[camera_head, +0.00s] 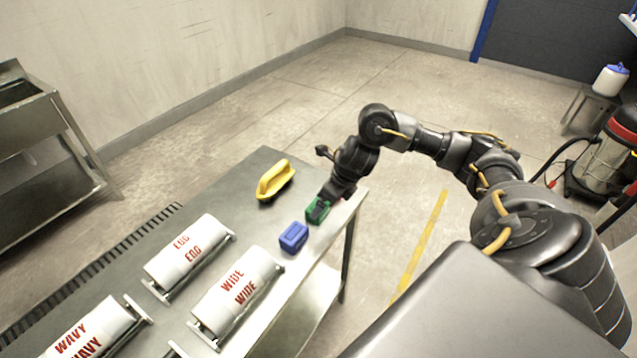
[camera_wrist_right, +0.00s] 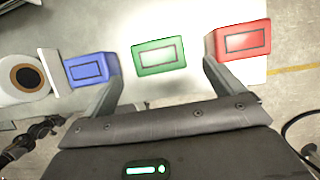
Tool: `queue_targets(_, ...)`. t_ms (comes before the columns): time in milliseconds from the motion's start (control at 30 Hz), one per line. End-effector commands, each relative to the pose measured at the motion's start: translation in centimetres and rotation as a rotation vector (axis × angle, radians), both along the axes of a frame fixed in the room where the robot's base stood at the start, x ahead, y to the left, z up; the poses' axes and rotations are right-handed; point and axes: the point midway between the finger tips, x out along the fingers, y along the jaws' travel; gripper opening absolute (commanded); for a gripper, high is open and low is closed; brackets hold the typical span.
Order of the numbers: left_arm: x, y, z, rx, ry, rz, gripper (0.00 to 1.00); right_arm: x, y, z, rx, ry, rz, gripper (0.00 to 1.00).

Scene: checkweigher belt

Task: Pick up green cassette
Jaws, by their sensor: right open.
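The green cassette (camera_head: 315,211) lies on the metal table near its right edge, partly hidden by my right gripper (camera_head: 328,200) in the head view. In the right wrist view the green cassette (camera_wrist_right: 159,57) sits between the two open fingers of my right gripper (camera_wrist_right: 160,85), a little beyond their tips. The gripper is empty, and I cannot tell its exact height above the table. The left gripper is not in view.
A blue cassette (camera_head: 294,237) lies beside the green one; a red cassette (camera_wrist_right: 240,40) is on its other side. A yellow handled object (camera_head: 275,181) stands farther back. White rolls labelled WIDE (camera_head: 236,290) and EGG (camera_head: 187,250) lie on holders nearby.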

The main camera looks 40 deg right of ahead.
Motion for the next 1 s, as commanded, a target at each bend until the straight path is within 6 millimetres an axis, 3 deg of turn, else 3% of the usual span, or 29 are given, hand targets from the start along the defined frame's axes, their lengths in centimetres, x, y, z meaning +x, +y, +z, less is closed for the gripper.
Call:
queue_targets(400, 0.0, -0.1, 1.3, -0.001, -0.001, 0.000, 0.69, 1.9, 0.6, -4.4, 0.000, 0.003, -0.002, 0.94)
queue_targets(667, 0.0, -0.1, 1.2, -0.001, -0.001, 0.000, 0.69, 2.0, 0.6, -4.7, 0.000, 0.001, -0.002, 0.94)
queue_targets(1000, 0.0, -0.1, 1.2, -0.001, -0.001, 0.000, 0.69, 2.0, 0.6, -4.6, 0.000, 0.000, -0.002, 0.50)
